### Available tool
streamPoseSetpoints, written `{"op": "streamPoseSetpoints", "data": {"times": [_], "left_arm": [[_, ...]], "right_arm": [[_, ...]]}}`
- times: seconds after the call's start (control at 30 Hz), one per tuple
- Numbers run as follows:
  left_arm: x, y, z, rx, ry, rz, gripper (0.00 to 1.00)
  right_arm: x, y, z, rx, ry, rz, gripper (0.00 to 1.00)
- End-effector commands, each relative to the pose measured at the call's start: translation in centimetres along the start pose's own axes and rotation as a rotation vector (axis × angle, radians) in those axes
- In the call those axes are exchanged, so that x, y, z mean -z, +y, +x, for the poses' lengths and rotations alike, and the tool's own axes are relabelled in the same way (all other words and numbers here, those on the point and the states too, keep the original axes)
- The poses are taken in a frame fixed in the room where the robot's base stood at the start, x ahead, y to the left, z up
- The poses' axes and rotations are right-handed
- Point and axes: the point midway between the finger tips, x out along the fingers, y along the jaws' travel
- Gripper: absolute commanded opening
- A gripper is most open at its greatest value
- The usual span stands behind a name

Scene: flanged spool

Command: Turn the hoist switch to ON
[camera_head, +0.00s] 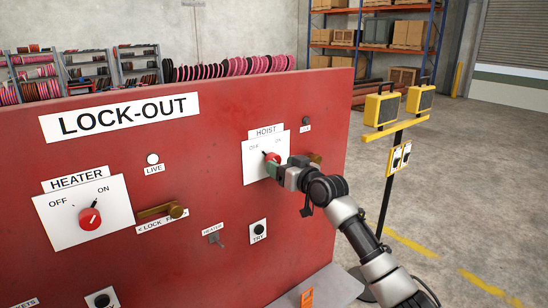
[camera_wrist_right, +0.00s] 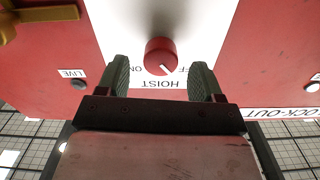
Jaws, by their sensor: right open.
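The hoist switch is a red round knob (camera_wrist_right: 161,56) on a white plate (camera_head: 258,167) labelled HOIST, OFF and ON, on the red lock-out panel. In the wrist view, which shows the plate upside down, its white mark points toward OFF. My right gripper (camera_wrist_right: 160,68) is open, with one finger on each side of the knob and a visible gap at both sides. In the head view, the right gripper (camera_head: 273,168) is at the plate and partly covers the knob. My left gripper is not in view.
A heater switch (camera_head: 89,219) and a brass lever (camera_head: 162,211) are at the left of the red panel (camera_head: 200,120). Another brass part (camera_head: 316,158) is just right of the hoist plate. An orange item (camera_head: 307,298) is on the grey ledge below. A yellow lamp stand (camera_head: 396,130) is at the right.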

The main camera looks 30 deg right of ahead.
Motion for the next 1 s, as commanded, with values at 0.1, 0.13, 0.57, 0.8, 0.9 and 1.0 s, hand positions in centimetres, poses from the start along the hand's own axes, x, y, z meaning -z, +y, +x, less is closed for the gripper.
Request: {"op": "streamPoseSetpoints", "data": {"times": [0.1, 0.13, 0.57, 0.8, 0.9, 1.0], "left_arm": [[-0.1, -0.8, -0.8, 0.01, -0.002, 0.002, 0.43], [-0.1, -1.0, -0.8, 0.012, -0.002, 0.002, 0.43], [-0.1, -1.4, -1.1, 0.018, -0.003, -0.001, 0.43], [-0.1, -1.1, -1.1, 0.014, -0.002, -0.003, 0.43], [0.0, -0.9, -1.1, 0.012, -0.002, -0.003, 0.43], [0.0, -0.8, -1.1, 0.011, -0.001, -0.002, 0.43]], "right_arm": [[0.2, -0.1, 1.8, 0.0, 0.0, 0.003, 0.67], [0.2, 0.0, 2.1, -0.001, 0.0, 0.003, 0.67], [-0.1, 0.0, 3.7, 0.0, 0.0, 0.0, 0.67], [-0.1, 0.0, 3.7, 0.0, -0.001, 0.0, 0.45], [-0.1, 0.0, 3.7, 0.0, -0.001, 0.0, 0.3], [-0.1, 0.0, 3.7, 0.0, -0.001, 0.0, 0.17]]}}
